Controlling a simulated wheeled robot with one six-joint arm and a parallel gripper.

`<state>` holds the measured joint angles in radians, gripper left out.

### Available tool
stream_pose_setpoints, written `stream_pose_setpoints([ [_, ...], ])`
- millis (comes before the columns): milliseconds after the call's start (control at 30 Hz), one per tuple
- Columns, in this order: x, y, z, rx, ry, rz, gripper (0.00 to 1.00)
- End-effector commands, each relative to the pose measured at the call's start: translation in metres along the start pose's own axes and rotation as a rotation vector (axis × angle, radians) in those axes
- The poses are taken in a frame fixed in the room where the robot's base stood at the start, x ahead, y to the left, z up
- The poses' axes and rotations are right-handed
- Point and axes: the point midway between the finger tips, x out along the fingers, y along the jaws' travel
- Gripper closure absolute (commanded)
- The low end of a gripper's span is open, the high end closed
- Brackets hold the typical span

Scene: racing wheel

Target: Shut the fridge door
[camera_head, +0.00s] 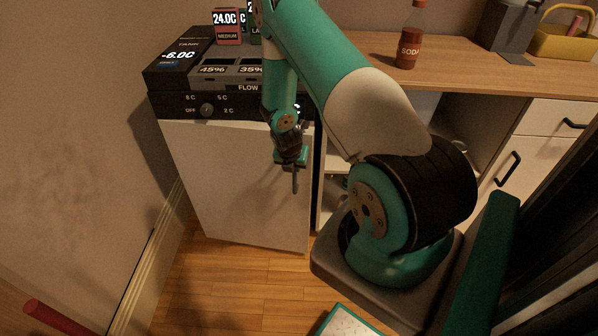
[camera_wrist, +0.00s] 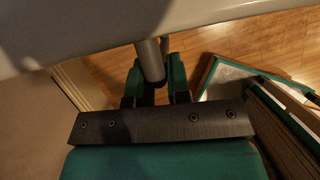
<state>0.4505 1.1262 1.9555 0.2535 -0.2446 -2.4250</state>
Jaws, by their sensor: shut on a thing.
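The fridge stands at the left under the counter line, with a white door (camera_head: 225,180) below a dark control panel (camera_head: 180,104). A dark strip shows beside the door's right edge; I cannot tell how wide any gap is. My gripper (camera_head: 290,160) is at the upper right of the door, shut on its grey metal handle (camera_head: 295,183). In the wrist view the handle (camera_wrist: 151,60) runs between the two fingers of my gripper (camera_wrist: 156,84), with the pale door (camera_wrist: 100,32) across the top. The fridge's inside is mostly hidden by the door and my arm.
A wall (camera_head: 80,130) with a baseboard stands close on the left. A wooden counter (camera_head: 455,75) holds a soda bottle (camera_head: 408,38). Dark boxes sit on the fridge top. Bare wooden floor (camera_head: 225,270) lies before the door; a teal-edged board (camera_head: 345,322) is at the bottom.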

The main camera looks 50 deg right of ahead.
Motion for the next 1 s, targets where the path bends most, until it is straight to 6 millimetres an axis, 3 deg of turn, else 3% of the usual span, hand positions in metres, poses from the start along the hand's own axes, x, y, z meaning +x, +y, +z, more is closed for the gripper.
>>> stream_pose_setpoints([
  [467, 0.003, -0.001, 0.001, -0.001, 0.008, -0.012, 1.0],
  [500, 0.003, -0.001, 0.001, -0.001, 0.008, -0.012, 0.76],
  [600, 0.003, 0.0, 0.001, -0.002, 0.007, -0.009, 0.58],
  [867, 0.001, 0.003, 0.001, -0.006, 0.004, -0.002, 0.58],
  [1000, -0.011, 0.005, 0.002, -0.006, 0.002, 0.0, 0.58],
])
